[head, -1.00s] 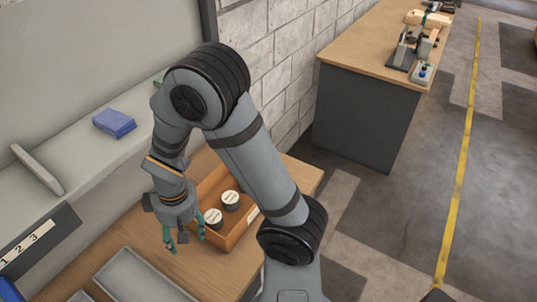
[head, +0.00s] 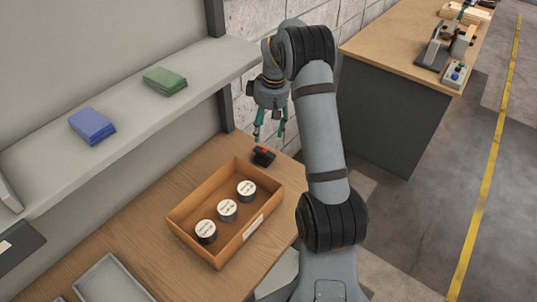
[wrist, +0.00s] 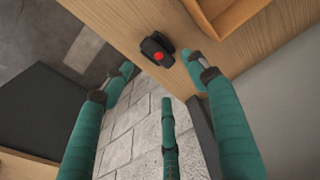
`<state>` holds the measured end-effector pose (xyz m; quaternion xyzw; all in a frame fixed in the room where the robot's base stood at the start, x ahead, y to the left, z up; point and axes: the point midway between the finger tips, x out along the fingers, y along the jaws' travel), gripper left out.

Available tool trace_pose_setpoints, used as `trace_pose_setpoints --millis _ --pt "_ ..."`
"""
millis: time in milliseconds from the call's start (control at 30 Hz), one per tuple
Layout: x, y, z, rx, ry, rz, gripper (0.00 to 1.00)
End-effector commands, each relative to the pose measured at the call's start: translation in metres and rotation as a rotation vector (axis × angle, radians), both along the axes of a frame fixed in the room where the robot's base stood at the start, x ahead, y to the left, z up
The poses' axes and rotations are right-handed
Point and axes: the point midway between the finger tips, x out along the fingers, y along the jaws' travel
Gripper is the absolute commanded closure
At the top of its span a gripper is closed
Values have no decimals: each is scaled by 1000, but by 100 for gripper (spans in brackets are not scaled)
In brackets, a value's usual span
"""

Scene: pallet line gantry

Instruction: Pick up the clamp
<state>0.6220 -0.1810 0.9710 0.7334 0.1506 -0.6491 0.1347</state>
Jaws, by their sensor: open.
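A small black object with a red spot (head: 263,156), which looks like the clamp, lies on the wooden bench near its far right corner. Its exact shape is hard to make out. In the wrist view the same black object (wrist: 157,50) sits near the bench edge, beyond my fingertips and roughly between them. My gripper (head: 270,137) has green fingers, is open and empty, and hangs above the black object without touching it. The spread fingers also show in the wrist view (wrist: 163,68).
An orange-brown tray (head: 184,211) with three labelled round tins stands on the bench just nearer than the black object. A grey shelf (head: 122,115) with blue and green cloth stacks runs along the left. A grey bin (head: 113,280) stands at the front. A second bench (head: 378,45) is at the back.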

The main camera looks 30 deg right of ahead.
Motion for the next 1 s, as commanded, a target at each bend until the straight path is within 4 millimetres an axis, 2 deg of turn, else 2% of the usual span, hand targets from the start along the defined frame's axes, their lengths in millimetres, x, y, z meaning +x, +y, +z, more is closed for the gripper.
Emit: trace_pose_setpoints --millis 200,467,733,1000 --pt "1 -2 -32 -3 3 24 42" --pt "5 -1 -54 -5 1 22 42" --pt "10 0 -91 -3 2 20 42" --pt "12 0 -102 -5 -2 20 42"
